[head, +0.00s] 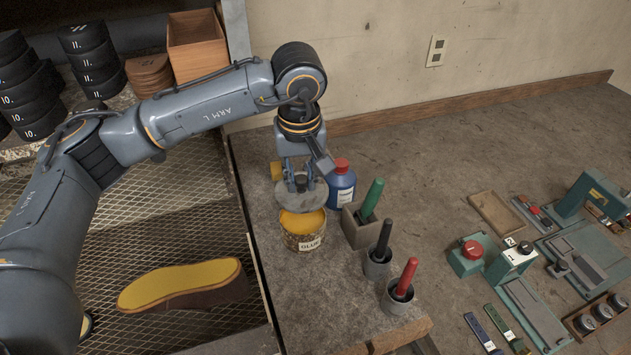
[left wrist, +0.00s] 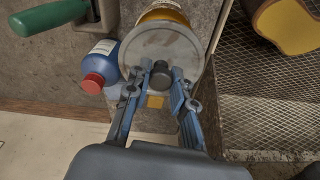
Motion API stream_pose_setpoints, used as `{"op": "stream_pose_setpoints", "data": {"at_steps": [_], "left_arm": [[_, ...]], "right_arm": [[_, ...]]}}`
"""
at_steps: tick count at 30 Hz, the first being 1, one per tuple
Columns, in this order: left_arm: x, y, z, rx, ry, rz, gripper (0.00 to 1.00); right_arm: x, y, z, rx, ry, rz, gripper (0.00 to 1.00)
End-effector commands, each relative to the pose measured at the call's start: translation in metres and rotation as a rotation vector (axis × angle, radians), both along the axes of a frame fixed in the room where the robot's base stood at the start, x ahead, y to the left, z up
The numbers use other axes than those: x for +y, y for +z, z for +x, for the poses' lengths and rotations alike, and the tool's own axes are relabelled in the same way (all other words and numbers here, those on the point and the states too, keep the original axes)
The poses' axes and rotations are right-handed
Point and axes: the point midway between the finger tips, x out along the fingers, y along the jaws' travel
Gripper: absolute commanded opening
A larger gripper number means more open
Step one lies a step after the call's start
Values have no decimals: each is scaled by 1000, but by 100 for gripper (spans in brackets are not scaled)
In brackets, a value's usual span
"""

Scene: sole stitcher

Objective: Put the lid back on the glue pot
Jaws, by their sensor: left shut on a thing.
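The glue pot (head: 301,240) stands on the bench near its left edge, labelled GLUE, with yellow glue showing at its open top. The round grey lid (head: 289,197) is held above and slightly behind the pot, apart from it in the head view and tilted. My left gripper (head: 301,182) is shut on the lid's dark knob. In the left wrist view the lid (left wrist: 150,52) covers most of the pot (left wrist: 166,15), and my left gripper's fingers (left wrist: 161,78) close on the knob. My right gripper is not in view.
A blue bottle with a red cap (head: 341,186) stands close right of the lid. Holders with green (head: 371,200), black (head: 382,241) and red (head: 405,279) handled tools stand right of the pot. A shoe sole (head: 182,286) lies on mesh at the left.

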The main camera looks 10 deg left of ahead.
Motion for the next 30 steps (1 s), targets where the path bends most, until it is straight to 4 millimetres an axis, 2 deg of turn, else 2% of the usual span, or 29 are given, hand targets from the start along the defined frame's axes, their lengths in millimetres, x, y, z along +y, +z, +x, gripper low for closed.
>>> {"op": "stream_pose_setpoints", "data": {"at_steps": [3,8,17,21,30], "left_arm": [[1,-4,0,1,-3,1,0],[1,-14,0,1,-2,1,0],[1,-42,0,1,-1,1,0],[1,-57,0,-1,-1,0,0],[1,-64,0,-1,0,0,0]], "right_arm": [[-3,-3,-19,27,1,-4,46],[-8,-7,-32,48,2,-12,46],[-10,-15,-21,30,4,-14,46],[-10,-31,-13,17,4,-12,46],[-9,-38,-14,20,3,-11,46]]}}
